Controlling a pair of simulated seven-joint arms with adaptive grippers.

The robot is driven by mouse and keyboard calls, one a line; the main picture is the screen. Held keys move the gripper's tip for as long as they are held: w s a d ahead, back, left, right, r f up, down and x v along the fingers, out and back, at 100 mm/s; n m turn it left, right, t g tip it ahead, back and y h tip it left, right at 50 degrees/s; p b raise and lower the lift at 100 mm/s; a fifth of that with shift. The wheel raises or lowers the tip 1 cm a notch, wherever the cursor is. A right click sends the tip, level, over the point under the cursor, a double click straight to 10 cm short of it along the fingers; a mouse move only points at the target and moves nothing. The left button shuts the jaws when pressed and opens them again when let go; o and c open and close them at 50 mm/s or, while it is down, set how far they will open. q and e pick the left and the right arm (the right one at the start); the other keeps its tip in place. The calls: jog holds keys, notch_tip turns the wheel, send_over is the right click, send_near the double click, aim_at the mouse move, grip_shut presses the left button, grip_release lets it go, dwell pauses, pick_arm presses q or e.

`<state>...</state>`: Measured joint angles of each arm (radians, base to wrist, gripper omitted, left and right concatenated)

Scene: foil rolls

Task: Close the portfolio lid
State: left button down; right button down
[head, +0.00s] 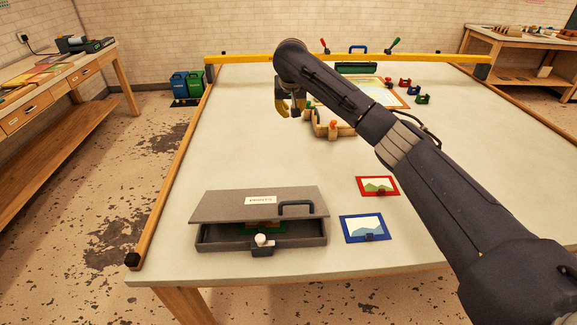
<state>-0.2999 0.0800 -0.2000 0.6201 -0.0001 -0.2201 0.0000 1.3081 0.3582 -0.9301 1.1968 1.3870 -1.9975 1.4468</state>
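The grey portfolio (213,244) lies at the front left of the table. Its lid (225,207) is partly raised and tilted over the tray, leaving a dark gap along the front. The lid carries a white label (261,200) and a dark handle (297,206). A latch with a white knob (262,240) sits at the front edge, and something green shows inside. My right gripper (290,108) hangs over the middle of the table, far behind the portfolio. Its fingers are small and partly hidden, so their opening is unclear. My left gripper is out of view.
A red-framed picture (378,186) and a blue-framed picture (365,229) lie right of the portfolio. A wooden holder (335,130) stands near my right gripper. Small colored clamps (404,82) lie farther back. A yellow rail (240,59) crosses the far edge. The table's left middle is clear.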

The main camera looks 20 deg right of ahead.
notch_tip(320, 180, up, 6)
jog(key=g+y, duration=0.2)
jog(key=g, duration=0.5)
send_over(295, 208)
notch_tip(295, 208, down, 18)
jog(key=shift+w+f, duration=0.15)
jog(key=shift+f, duration=0.1)
